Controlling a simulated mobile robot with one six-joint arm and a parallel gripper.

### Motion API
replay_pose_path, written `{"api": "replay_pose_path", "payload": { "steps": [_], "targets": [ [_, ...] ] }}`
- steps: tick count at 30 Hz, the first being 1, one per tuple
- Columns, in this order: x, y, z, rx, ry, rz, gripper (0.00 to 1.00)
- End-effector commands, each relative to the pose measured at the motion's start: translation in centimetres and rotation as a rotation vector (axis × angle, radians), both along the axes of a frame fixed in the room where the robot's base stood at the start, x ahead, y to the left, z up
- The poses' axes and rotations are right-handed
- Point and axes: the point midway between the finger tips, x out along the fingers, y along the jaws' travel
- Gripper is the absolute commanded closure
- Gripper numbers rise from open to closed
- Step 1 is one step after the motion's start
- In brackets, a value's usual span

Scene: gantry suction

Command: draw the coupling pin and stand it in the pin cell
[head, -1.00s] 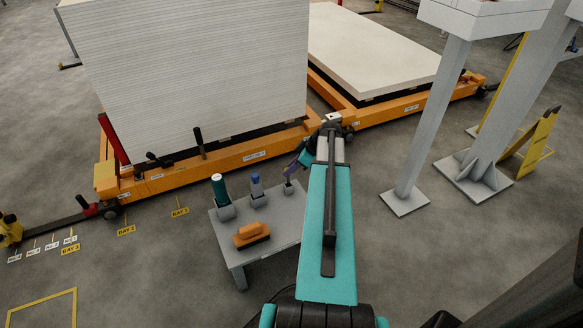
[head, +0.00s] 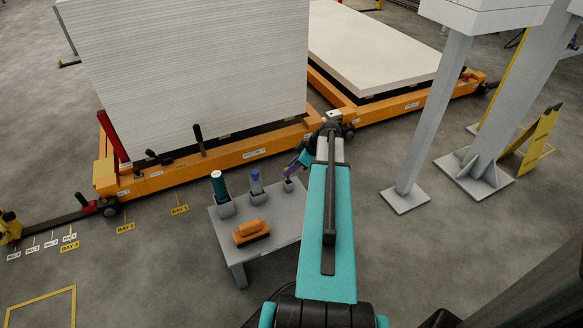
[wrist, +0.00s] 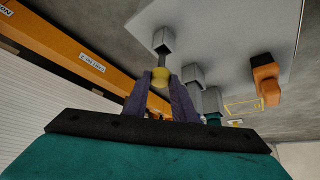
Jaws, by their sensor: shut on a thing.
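My gripper (wrist: 161,88) is shut on the yellow head of the coupling pin (wrist: 160,74) in the wrist view. The pin's dark shaft runs from the head to a grey cell (wrist: 164,40) at the table's end. The shaft's tip meets the cell's mouth or is inside it; I cannot tell how deep. In the head view my purple fingers (head: 296,163) are just above that cell (head: 289,186), the rightmost on the small grey table (head: 285,230). The pin is mostly hidden there.
A green-bodied tool (head: 219,186) and a blue-topped tool (head: 255,182) stand in neighbouring holders. An orange tool (head: 251,231) lies on the table in front. The orange cart frame (head: 235,155) with stacked white boards (head: 190,70) is close behind. A grey gantry post (head: 430,120) stands right.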

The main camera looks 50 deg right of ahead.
Motion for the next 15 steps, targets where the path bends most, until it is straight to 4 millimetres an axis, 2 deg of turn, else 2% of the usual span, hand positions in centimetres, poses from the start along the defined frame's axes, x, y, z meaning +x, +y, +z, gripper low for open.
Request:
{"api": "replay_pose_path", "payload": {
  "steps": [15],
  "targets": [
    [0.0,0.0,-1.5,0.000,0.000,0.000,0.99]
  ]
}}
